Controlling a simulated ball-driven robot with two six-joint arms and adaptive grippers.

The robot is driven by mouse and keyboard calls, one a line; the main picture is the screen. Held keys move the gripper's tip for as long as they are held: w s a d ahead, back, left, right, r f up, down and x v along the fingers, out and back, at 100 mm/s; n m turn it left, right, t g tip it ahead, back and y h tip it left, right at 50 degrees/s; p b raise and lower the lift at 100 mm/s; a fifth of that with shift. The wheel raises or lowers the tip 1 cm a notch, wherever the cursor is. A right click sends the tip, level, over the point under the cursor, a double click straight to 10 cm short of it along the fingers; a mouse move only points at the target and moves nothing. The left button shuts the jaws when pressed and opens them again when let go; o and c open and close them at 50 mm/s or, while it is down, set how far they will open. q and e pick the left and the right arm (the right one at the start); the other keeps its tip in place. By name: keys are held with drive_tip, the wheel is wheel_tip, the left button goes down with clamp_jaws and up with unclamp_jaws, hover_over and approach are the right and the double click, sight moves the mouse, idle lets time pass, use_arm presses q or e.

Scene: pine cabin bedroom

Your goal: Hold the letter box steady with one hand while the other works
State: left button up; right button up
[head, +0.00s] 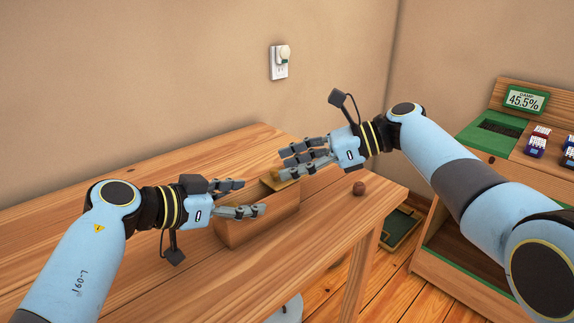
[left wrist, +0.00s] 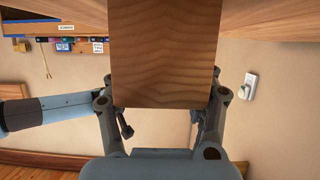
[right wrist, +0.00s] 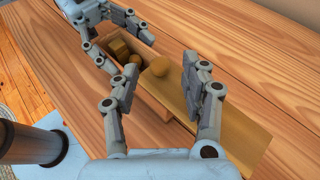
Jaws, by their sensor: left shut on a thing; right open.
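The wooden letter box (head: 262,222) stands on the table. My left gripper (head: 243,198) is shut on its near-left end, with fingers along both sides; the box (left wrist: 165,55) fills the space between them in the left wrist view. The box's open part shows some small yellowish-brown things (right wrist: 118,47) inside. My right gripper (head: 305,160) is open over the lid; the knob (right wrist: 160,67) shows between its fingers, and I cannot tell whether they touch it.
The table (head: 120,215) is clear at the left and front. A wooden shelf unit (head: 480,235) with small boxes and a display (head: 525,99) stands at right.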

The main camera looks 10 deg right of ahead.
drive_tip(key=shift+w+a+f, duration=0.1)
drive_tip(key=shift+a+f, duration=0.1)
drive_tip(key=shift+a, duration=0.4)
clamp_jaws()
